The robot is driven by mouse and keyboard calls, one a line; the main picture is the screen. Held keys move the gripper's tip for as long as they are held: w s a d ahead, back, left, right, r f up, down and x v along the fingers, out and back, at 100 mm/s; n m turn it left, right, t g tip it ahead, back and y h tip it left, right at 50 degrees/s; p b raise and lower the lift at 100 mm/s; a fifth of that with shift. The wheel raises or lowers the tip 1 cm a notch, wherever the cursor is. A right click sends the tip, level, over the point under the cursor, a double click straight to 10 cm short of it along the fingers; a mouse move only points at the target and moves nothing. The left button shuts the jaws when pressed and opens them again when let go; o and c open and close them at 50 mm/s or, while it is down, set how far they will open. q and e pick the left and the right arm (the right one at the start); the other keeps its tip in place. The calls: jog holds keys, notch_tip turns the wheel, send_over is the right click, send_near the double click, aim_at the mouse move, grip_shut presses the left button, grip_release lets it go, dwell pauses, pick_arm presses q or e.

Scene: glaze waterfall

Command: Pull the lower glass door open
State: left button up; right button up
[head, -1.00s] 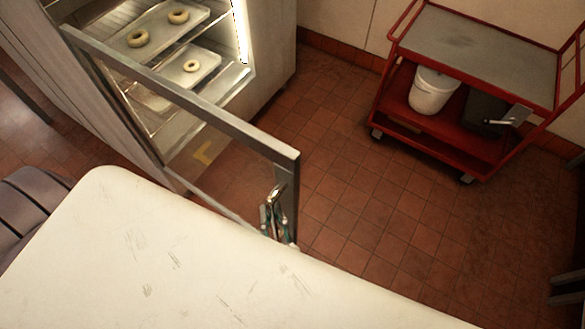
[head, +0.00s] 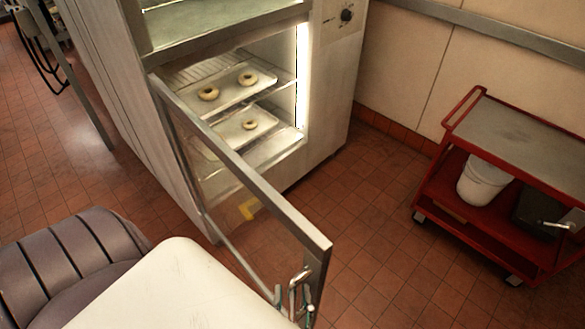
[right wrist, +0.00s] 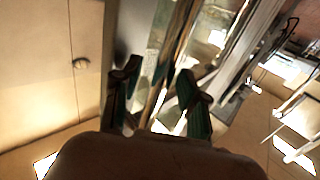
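The lower glass door (head: 240,180) of the tall cabinet is swung well out into the room, its metal frame reaching toward me. Its metal handle (head: 295,282) is near the free end, low in the head view. My right gripper (head: 293,303) is at this handle, with its dark green fingers apart on either side of it. In the right wrist view the two fingers (right wrist: 158,82) are spread, with bright metal strips showing between them; contact cannot be told. My left gripper is not in view.
The open cabinet compartment holds trays (head: 262,90) with several ring-shaped pastries. A red cart (head: 440,195) with a white bucket (head: 483,181) stands at the right. Tiled floor (head: 370,225) lies clear between the door and the cart.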

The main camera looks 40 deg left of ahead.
jog(key=v, duration=1.2)
dwell(0.3)
jog(key=d+f+g+h+b, duration=0.1)
jog(key=d+f+g+h, duration=0.3)
jog(key=f, duration=1.1)
jog(key=d+f+g+h+b, duration=0.15)
jog(key=d+f, duration=0.55)
jog(key=f, duration=0.8)
jog(key=s+d+f+m+g+h, duration=0.2)
jog(key=s+d+f+g+h, duration=0.1)
jog(key=d+f, duration=0.6)
jog(key=s+d+f+m+g+h, duration=0.3)
jog(key=s+d+f+g, duration=0.1)
jog(key=d+f, duration=0.6)
jog(key=shift+s+d+f+b, duration=0.4)
jog(key=shift+s+d, duration=0.3)
jog(key=shift+d, duration=0.4)
